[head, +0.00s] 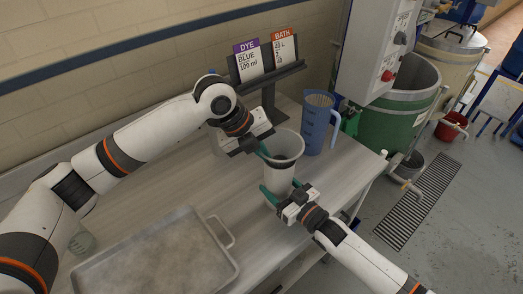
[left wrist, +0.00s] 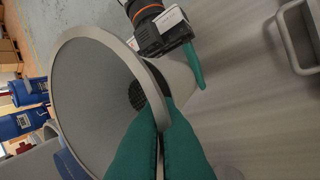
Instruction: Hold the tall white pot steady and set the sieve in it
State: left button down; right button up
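The tall white pot (head: 278,179) stands on the bench. The grey sieve (head: 286,143), a wide flared funnel, is upright at the pot's mouth; how deep it sits is hidden. In the left wrist view the sieve (left wrist: 92,85) shows its broad rim and dark mesh bottom, with the pot (left wrist: 178,76) behind it. My left gripper (head: 263,149) is shut on the sieve's rim, its teal fingers (left wrist: 160,130) pinching the edge. My right gripper (head: 281,189) has its teal fingers on either side of the pot's lower part and appears closed on it.
A blue jug (head: 318,126) stands close behind the pot to the right. A card stand (head: 268,78) with dye and bath cards is behind. A metal tray (head: 155,262) lies front left, and a clear glass (head: 82,240) beyond it. A green drum (head: 398,110) is beyond the bench.

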pick_arm(q)
jog(key=c, duration=1.6)
grip_release()
jog(key=shift+s+a+f, duration=0.1)
jog(key=shift+f, duration=0.35)
jog(key=shift+s+a+f, duration=0.1)
jog(key=shift+f, duration=0.35)
pick_arm(e)
jog(key=shift+s+a+r, duration=0.2)
jog(key=shift+s+a, duration=0.05)
pick_arm(q)
jog(key=v, duration=0.9)
jog(key=d+v, duration=0.1)
jog(key=v, duration=0.3)
jog(key=shift+w+r, duration=0.2)
jog(key=shift+r, duration=0.4)
pick_arm(e)
jog(key=shift+w+d+f, duration=0.2)
jog(key=shift+w+f, duration=0.1)
pick_arm(q)
jog(key=shift+w, duration=0.1)
pick_arm(e)
jog(key=o, duration=1.1)
jog(key=shift+w, duration=0.1)
